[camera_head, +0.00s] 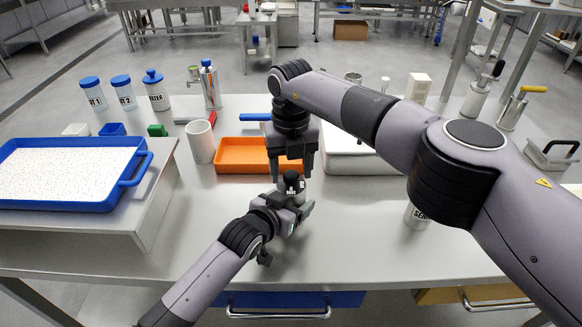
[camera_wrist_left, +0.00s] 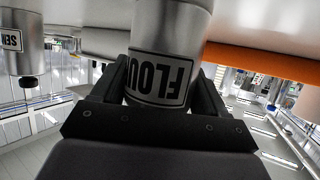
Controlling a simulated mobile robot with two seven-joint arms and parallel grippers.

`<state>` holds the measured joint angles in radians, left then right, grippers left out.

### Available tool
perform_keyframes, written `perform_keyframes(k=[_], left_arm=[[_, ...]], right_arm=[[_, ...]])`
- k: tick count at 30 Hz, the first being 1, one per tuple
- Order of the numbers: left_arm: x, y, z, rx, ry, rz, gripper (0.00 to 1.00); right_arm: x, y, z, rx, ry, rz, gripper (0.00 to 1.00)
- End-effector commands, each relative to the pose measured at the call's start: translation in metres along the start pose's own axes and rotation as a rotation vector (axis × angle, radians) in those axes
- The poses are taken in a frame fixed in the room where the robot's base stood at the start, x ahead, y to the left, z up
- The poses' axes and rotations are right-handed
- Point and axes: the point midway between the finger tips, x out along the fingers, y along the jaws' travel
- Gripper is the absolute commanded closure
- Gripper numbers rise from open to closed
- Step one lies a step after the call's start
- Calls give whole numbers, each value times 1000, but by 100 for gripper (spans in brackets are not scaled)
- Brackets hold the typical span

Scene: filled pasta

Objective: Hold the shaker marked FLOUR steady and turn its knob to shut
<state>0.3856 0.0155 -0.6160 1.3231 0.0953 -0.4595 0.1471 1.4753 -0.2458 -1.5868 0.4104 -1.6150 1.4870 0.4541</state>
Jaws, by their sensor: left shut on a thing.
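The metal shaker marked FLOUR (camera_wrist_left: 168,60) fills the middle of the left wrist view, its label upside down there. In the head view the shaker (camera_head: 291,196) stands near the table's middle, partly hidden by my grippers. Its black knob (camera_head: 291,180) is on top. My left gripper (camera_head: 292,208) is shut around the shaker's body from the front; its fingers flank the body in the left wrist view (camera_wrist_left: 165,95). My right gripper (camera_head: 292,174) points down from above, its fingers apart on either side of the knob. I see no clear contact with the knob.
An orange tray (camera_head: 238,165) lies behind the shaker, and a white container (camera_head: 350,163) is to its right. A white cup (camera_head: 200,142) stands to the left. Another labelled shaker (camera_head: 417,217) stands at right under my right arm.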

Motion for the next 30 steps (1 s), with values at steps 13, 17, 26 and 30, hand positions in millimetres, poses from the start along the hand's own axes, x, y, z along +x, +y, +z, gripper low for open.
perform_keyframes(k=[13,17,26,30], left_arm=[[0,0,2,0,-4,0,70],[0,0,2,0,-4,0,70],[0,0,2,0,-4,0,70],[0,0,2,0,-4,0,70]], right_arm=[[-14,0,0,-3,-2,0,39],[-40,0,1,-1,-4,0,39],[-100,0,0,-1,-2,0,39],[-114,0,0,0,-1,-1,39]])
